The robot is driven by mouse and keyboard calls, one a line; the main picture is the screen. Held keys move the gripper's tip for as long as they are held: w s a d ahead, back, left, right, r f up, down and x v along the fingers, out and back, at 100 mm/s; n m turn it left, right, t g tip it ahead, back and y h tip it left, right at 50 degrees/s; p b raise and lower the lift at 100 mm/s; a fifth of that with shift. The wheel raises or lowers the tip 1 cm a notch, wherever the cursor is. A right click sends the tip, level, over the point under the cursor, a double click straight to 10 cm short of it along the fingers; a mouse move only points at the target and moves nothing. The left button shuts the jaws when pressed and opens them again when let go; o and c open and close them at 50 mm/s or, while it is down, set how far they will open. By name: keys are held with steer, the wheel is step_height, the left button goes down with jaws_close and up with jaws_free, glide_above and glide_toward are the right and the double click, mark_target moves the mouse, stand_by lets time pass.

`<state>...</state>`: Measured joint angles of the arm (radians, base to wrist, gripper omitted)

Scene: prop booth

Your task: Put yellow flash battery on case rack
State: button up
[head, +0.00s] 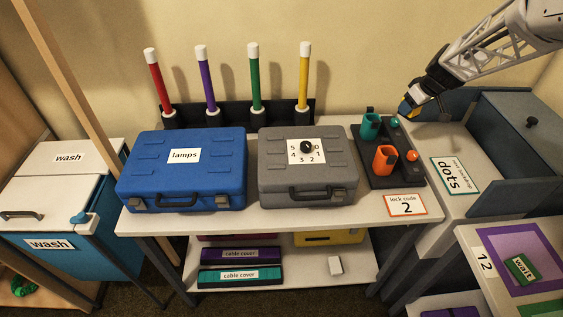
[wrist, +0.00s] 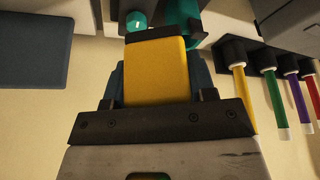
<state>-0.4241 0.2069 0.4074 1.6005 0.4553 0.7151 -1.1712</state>
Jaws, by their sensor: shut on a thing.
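My gripper (head: 413,108) is shut on the yellow flash battery (head: 405,107), in the air at the back right of the table. In the wrist view the battery (wrist: 158,75) is a yellow block with a dark end, between the jaws. No rack is labelled as the case rack. The table (head: 240,220) carries a blue "lamps" case (head: 183,190) and a grey case (head: 305,178) with a dial. Its lower shelf (head: 300,275) holds a yellow case (head: 328,238), partly hidden.
A black rack (head: 230,113) with several coloured tubes stands behind the cases. A "lock code 2" card (head: 407,205) lies at the table's front right. A grey-blue "dots" unit (head: 455,175) stands to the right.

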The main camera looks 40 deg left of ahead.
steer(key=s+a+f+n+g, duration=0.15)
steer(key=s+a, duration=0.25)
steer(key=a, duration=0.6)
steer(key=s+a+n, duration=0.2)
steer(key=s+a, duration=0.1)
steer(key=a, duration=0.7)
steer(key=shift+s+a+f, duration=0.1)
steer(key=shift+a+f, duration=0.05)
steer(key=shift+f, duration=1)
steer(key=shift+s+a+f, duration=0.1)
steer(key=shift+f, duration=1.05)
steer(key=shift+f, duration=0.1)
steer(key=shift+f, duration=3.05)
steer(key=shift+f, duration=1.85)
steer(key=shift+f, duration=0.15)
